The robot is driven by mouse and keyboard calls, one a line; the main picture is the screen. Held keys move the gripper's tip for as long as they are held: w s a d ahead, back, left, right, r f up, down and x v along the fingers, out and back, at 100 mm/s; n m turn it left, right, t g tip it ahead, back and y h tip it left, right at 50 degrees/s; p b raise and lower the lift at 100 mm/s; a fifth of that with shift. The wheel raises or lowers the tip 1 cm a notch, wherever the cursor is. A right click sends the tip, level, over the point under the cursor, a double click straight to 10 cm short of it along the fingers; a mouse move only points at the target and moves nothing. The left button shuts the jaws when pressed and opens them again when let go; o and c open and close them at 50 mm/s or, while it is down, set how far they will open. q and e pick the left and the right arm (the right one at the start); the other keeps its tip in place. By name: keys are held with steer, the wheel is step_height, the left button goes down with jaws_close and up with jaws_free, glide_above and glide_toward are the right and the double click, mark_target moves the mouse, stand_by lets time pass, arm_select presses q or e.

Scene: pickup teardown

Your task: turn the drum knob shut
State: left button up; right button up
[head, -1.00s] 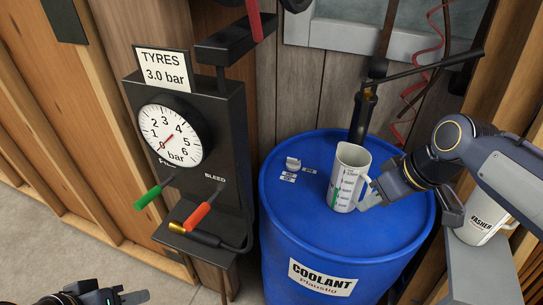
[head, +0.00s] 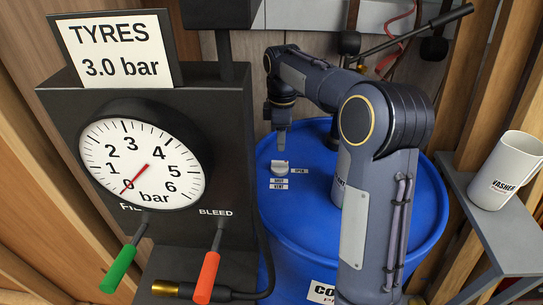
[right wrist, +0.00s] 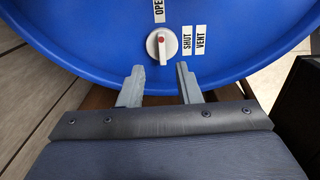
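The drum knob (head: 279,167), a small pale dial, sits on top of the blue coolant drum (head: 420,205). In the right wrist view the knob (right wrist: 162,47) has a raised grip with a red mark, and the grip lines up with the OPEN label (right wrist: 159,10). The SHUT label (right wrist: 187,40) is at its right there, with VENT beyond. My right gripper (head: 283,125) hangs just above and behind the knob. Its fingers (right wrist: 160,85) are apart and empty, with the knob beyond the tips. My left gripper is out of view.
A measuring jug (head: 337,188) on the drum is mostly hidden behind my right arm. The tyre gauge panel (head: 215,130) stands left, with green and red levers. A washer jug (head: 507,172) stands on the grey shelf (head: 500,235) at right.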

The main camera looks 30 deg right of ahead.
mark_target(282, 162)
steer(key=f, duration=0.7)
steer(key=shift+s+f+b, duration=0.15)
steer(key=shift+s+b, duration=0.1)
steer(key=shift+b, duration=0.1)
jaws_close()
